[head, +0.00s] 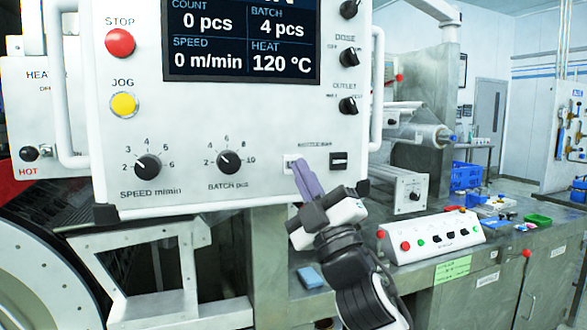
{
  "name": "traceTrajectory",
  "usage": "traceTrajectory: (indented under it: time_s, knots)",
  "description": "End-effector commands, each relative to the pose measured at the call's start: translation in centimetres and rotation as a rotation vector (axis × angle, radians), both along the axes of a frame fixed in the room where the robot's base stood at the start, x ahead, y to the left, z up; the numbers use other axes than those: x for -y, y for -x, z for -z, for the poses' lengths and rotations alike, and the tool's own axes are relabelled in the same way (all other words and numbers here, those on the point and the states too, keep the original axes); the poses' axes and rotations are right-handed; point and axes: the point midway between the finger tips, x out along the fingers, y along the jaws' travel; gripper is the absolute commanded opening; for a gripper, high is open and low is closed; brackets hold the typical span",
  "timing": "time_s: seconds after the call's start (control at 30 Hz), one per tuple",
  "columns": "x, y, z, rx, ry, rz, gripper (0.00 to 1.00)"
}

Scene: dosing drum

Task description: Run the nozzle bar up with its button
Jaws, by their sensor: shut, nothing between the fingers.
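The white control panel (190,110) fills the upper left of the head view. At its lower right, under a small label that looks like "NOZZLE BAR", are two small square controls. The left one is a pale button (289,160), partly hidden by my gripper. The right one is a black button (339,161), in clear view. My gripper (301,166) is shut and empty, with its purple fingertips in front of the pale button's right edge. I cannot tell whether they touch it. The nozzle bar itself cannot be made out.
The panel also carries a red STOP button (120,43), a yellow JOG button (124,104), speed and batch knobs, and a screen (241,40). A vertical handle (377,90) stands at its right edge. A sloped button box (430,236) sits on the bench to the right.

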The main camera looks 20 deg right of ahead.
Motion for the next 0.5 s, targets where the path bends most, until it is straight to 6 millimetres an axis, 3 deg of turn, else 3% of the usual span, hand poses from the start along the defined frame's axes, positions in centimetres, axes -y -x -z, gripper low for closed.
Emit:
traceTrajectory:
  time_s: [0.33,0.5]
  knots:
    - [0.0,0.3,0.0,0.000,0.000,0.000,0.00]
    - [0.1,1.6,0.2,0.000,0.000,0.002,0.00]
